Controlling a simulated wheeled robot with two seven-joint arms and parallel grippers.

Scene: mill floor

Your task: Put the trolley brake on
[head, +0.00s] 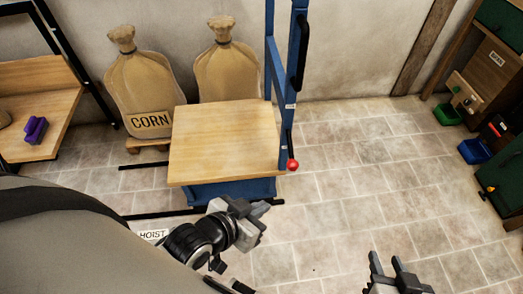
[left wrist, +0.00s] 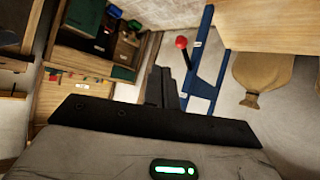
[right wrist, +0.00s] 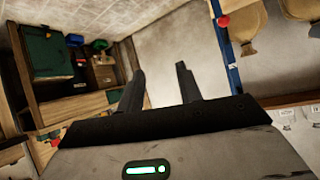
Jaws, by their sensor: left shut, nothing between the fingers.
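The trolley has a pale wooden top (head: 225,140), a blue body and a tall blue upright frame (head: 283,60) at its right side. Its brake lever ends in a red knob (head: 292,165) low beside the frame, near the top's right edge. The knob also shows in the left wrist view (left wrist: 182,42) and in the right wrist view (right wrist: 224,21). My left gripper (head: 262,210) is shut and empty, in front of the trolley, apart from the knob and on the near side of it. My right gripper (head: 392,264) is open and empty, further right at the lower edge.
Two sacks (head: 145,85) stand against the wall behind the trolley; one reads CORN. A wooden bench (head: 35,100) with a purple object (head: 35,130) is at the left. Green and blue bins (head: 474,150) and cabinets line the right. The tiled floor (head: 355,180) right of the trolley is clear.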

